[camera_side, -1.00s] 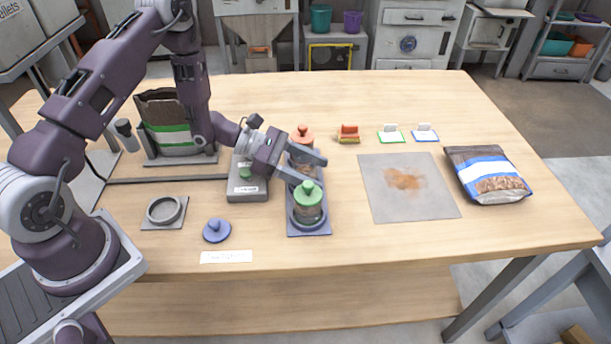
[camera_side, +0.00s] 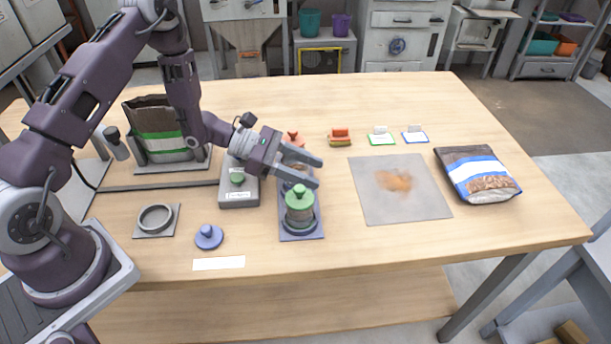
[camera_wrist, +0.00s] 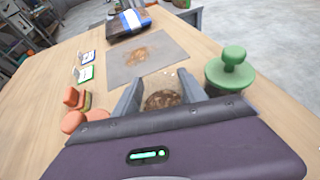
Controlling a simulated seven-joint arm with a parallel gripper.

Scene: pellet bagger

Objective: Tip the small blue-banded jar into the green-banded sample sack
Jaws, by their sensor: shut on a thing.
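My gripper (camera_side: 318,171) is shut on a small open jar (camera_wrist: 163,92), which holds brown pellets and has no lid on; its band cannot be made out. In the side view the jar is mostly hidden by my fingers, above the middle of the dark jar tray (camera_side: 302,236). A blue lid (camera_side: 209,237) lies on the table at the front. The green-banded sack (camera_side: 163,141) stands upright in a grey holder at the back left, well to the left of my gripper. Its mouth looks open.
A green-lidded jar (camera_side: 299,206) and an orange-lidded jar (camera_side: 292,138) flank my gripper. A grey scale-like box (camera_side: 239,193) and a ring on a plate (camera_side: 156,218) stand to the left. A grey mat (camera_side: 400,205) with brown crumbs and a blue-banded bag (camera_side: 478,174) lie to the right.

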